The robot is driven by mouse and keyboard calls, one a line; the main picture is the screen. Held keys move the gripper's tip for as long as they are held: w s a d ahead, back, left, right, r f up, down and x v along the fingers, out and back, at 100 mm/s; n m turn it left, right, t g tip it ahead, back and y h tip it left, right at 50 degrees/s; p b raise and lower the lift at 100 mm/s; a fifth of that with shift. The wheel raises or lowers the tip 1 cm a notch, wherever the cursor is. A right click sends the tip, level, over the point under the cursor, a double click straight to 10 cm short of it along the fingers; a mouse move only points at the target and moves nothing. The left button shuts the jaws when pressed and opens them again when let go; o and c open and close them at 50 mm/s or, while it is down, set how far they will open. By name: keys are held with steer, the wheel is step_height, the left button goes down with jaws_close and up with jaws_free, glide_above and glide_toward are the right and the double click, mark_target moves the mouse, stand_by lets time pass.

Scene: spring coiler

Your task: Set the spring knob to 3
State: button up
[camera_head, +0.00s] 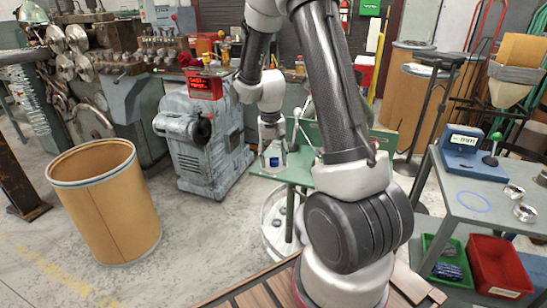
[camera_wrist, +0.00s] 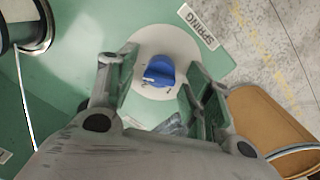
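The blue spring knob (camera_wrist: 158,72) sits on a round white dial plate (camera_wrist: 178,45) on a green surface, beside a label reading SPRING (camera_wrist: 198,27). Small marks on the dial near the knob are too small to read, so its setting cannot be told. My gripper (camera_wrist: 161,66) is open, its two fingers on either side of the knob with visible gaps. In the head view my gripper (camera_head: 272,150) points down at the left end of the green table (camera_head: 300,172), with a blue patch showing between its fingers.
A grey machine with a red display (camera_head: 205,86) stands left of my gripper. A brown drum (camera_head: 105,205) is at the left. A grey table (camera_head: 470,195) with a blue scale-like device (camera_head: 463,150) is at the right. In the wrist view a metal-rimmed cylinder (camera_wrist: 35,25) is at upper left.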

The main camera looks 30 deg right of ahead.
step_height(320, 180, up, 12)
steer(key=shift+a, duration=0.3)
stand_by(0.3)
steer(key=shift+w, duration=0.1)
stand_by(0.4)
